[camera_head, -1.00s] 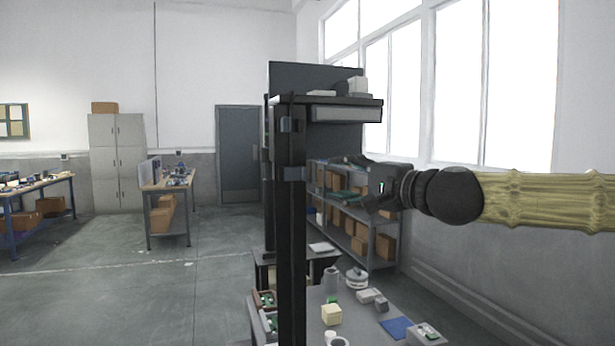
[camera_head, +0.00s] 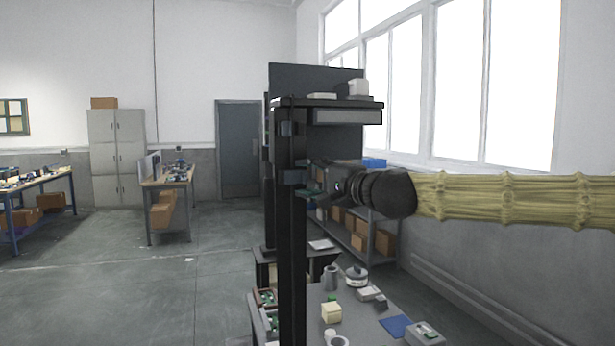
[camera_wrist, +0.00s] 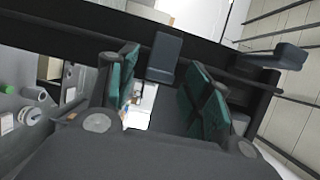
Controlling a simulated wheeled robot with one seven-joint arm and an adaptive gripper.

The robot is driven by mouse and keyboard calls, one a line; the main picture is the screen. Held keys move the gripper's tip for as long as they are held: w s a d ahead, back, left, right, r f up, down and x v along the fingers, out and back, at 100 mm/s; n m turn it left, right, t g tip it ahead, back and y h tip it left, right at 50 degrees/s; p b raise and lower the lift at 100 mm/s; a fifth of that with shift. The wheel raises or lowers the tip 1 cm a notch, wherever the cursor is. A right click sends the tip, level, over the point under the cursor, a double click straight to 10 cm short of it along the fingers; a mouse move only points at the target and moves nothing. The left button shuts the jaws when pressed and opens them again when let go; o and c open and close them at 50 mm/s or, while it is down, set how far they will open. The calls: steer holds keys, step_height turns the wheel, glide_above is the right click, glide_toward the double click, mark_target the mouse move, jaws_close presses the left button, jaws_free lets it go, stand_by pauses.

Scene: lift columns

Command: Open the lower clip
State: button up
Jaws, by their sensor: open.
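The lower clip (camera_head: 292,176) is a small blue-grey block on the black upright column (camera_head: 291,240). The upper clip (camera_head: 286,129) sits above it on the same column. My gripper (camera_head: 313,192) is at the lower clip's height, just right of the column. In the wrist view the column runs across the picture, and the lower clip (camera_wrist: 165,57) shows between my two teal-padded fingers (camera_wrist: 163,78). The fingers are open, with a gap on each side of the clip. I cannot tell how deep they reach. The upper clip (camera_wrist: 280,57) shows at the right.
A workbench (camera_head: 312,300) with a mug, a yellow block (camera_head: 331,312) and other small items stands below my arm. A shelf with cardboard boxes (camera_head: 383,243) is behind. A grey box (camera_head: 345,116) hangs under the top board.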

mark_target(288, 183)
steer(key=shift+w+a, duration=0.1)
steer(key=shift+w, duration=0.05)
